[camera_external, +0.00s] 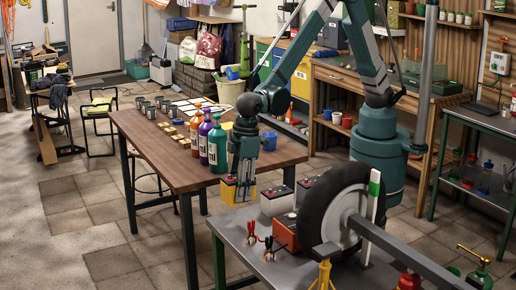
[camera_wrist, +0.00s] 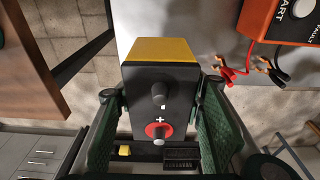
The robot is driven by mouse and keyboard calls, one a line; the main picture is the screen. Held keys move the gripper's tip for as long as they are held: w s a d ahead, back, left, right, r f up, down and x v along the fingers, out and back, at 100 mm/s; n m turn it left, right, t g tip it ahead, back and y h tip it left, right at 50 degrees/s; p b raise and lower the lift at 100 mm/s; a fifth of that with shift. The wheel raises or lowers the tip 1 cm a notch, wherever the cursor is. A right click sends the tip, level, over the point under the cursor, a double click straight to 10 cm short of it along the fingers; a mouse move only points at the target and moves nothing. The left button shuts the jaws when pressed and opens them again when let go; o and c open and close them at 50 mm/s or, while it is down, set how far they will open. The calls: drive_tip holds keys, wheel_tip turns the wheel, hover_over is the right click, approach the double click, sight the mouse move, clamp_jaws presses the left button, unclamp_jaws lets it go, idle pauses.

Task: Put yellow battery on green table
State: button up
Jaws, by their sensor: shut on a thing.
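The yellow battery (camera_external: 238,193) has yellow sides and a black top with two terminals, one ringed red. It also shows in the wrist view (camera_wrist: 160,100), between the two green fingers. My gripper (camera_external: 240,180) points down and is shut on the battery. The battery appears held at the left edge of the grey-topped table with green legs (camera_external: 230,222), in front of the brown table. In the wrist view the grey top (camera_wrist: 185,30) lies beside and partly behind the battery. I cannot tell whether its underside touches anything.
A red-orange charger (camera_external: 285,232) with clamps, other batteries (camera_external: 277,201) and a large wheel (camera_external: 325,208) crowd the grey top. The brown table (camera_external: 165,160) holds bottles (camera_external: 217,148) and cans. The grey top's front left corner looks clear.

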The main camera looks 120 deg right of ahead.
drive_tip(key=shift+f+b, duration=0.55)
drive_tip(key=shift+f, duration=2.25)
drive_tip(key=shift+f+b, duration=0.45)
drive_tip(key=shift+f, duration=1.4)
drive_tip(key=shift+f, duration=0.15)
drive_tip(key=o, duration=1.5)
drive_tip(key=r, duration=0.4)
drive_tip(key=s+r+p, duration=0.1)
drive_tip(key=r, duration=0.3)
drive_tip(key=r+p, duration=0.1)
drive_tip(key=r, duration=0.3)
drive_tip(key=shift+s, duration=0.4)
drive_tip(key=shift+r, duration=0.1)
